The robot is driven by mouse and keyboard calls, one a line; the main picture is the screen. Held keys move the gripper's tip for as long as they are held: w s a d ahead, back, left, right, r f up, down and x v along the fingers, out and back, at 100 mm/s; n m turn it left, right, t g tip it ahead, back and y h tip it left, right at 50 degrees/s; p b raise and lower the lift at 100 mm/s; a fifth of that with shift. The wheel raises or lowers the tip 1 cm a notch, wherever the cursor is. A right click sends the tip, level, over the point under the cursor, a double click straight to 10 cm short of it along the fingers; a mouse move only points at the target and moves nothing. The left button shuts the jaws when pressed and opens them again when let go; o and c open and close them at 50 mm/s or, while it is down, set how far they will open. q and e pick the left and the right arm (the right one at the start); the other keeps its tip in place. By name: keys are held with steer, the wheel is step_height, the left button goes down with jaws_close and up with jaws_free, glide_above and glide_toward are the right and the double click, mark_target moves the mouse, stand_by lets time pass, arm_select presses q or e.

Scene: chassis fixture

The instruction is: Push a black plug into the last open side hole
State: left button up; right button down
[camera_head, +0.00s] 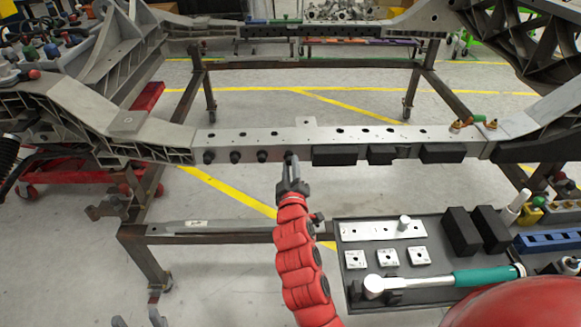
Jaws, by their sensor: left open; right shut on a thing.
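The grey chassis rail (300,143) runs across the middle of the head view. Three black plugs (235,156) sit in a row on its near side face, at the left. My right gripper (290,178) is shut on another black plug (289,157), to the right of that row and at the side face. The fingers partly cover it, and I cannot tell how deep it sits; its hole is hidden. My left gripper (138,318) is open and empty, with only its fingertips showing at the bottom left edge, far below the rail.
Black blocks (443,153) are on the rail's side, right of the held plug. A dark tray (420,280) at lower right holds a teal-handled ratchet (485,275), metal plates and black blocks. A steel frame beam (235,233) runs below the rail. Floor at lower left is clear.

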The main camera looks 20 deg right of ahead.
steer(key=shift+w+d, duration=0.15)
steer(key=shift+w, duration=0.45)
steer(key=c, duration=0.6)
jaws_free()
steer(key=b+v, duration=0.1)
steer(key=v, duration=0.8)
steer(key=shift+b, duration=0.3)
